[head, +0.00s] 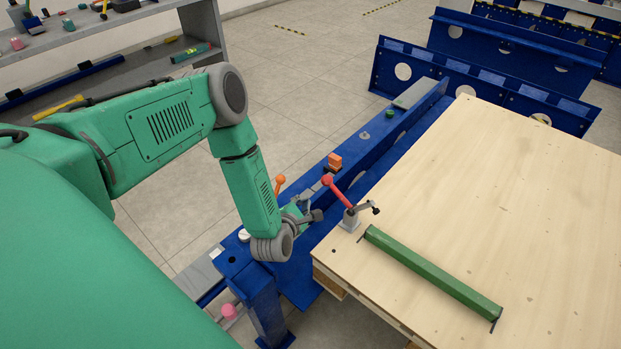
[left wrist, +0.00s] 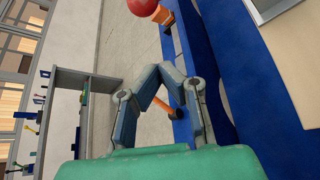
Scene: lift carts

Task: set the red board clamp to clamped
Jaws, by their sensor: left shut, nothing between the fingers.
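The red board clamp (head: 340,194) stands on the near left corner of the wooden board (head: 520,190). Its red lever leans up and left to a ball end, over the blue beam. Its dark arm with a black tip reaches right, apparently raised above the board. The clamp's red ball (left wrist: 145,5) also shows at the top edge of the left wrist view, beyond the fingers. My left gripper (head: 312,215) is just left of the clamp, apart from the lever. In the left wrist view its fingers (left wrist: 160,72) are shut and empty. My right gripper is not in view.
A blue beam (head: 385,130) runs along the board's left edge, carrying an orange block (head: 335,162). An orange-knobbed lever (head: 280,181) stands beside my left gripper. A green bar (head: 430,270) lies on the board. A grey bench (head: 150,80) with tools stands back left.

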